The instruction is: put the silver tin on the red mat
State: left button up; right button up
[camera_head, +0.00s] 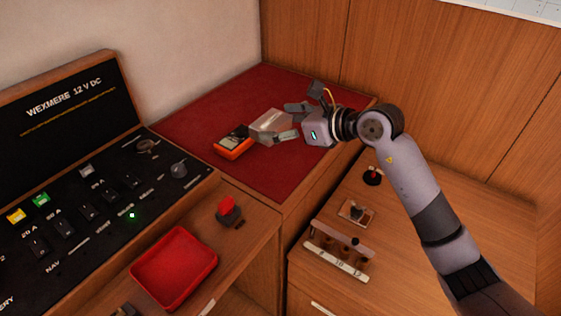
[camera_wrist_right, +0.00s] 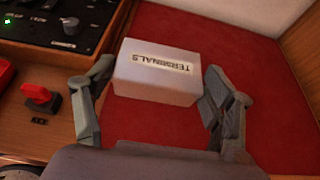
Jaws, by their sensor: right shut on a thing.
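The silver tin (camera_head: 268,124) is a pale, box-shaped tin over the middle of the red mat (camera_head: 225,100). In the right wrist view the tin (camera_wrist_right: 150,85) shows a "TERMINALS" label and lies between the two fingers. My right gripper (camera_head: 285,122) is shut on the tin, with one finger on each side. The red mat (camera_wrist_right: 245,60) fills the ground around the tin in the wrist view. I cannot tell whether the tin's underside touches the mat. My left gripper is not in view.
An orange-and-black device (camera_head: 233,147) lies on the mat just left of the tin. A black switch panel (camera_head: 75,215) stands at the left. A red tray (camera_head: 174,267) and a red switch (camera_head: 229,211) are in front. The mat's back-left part is clear.

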send_over(281, 173)
notch_tip(281, 173, down, 6)
jog(key=shift+s, duration=0.15)
jog(key=shift+f, duration=0.65)
notch_tip(281, 173, down, 4)
jog(key=shift+r, duration=0.25)
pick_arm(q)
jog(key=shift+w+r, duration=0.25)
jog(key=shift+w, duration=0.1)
pick_arm(e)
jog(key=shift+f, duration=0.35)
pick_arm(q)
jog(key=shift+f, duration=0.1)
pick_arm(e)
jog(key=shift+f, duration=0.1)
jog(key=o, duration=1.2)
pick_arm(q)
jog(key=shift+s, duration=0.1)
pick_arm(e)
jog(key=shift+o, duration=0.2)
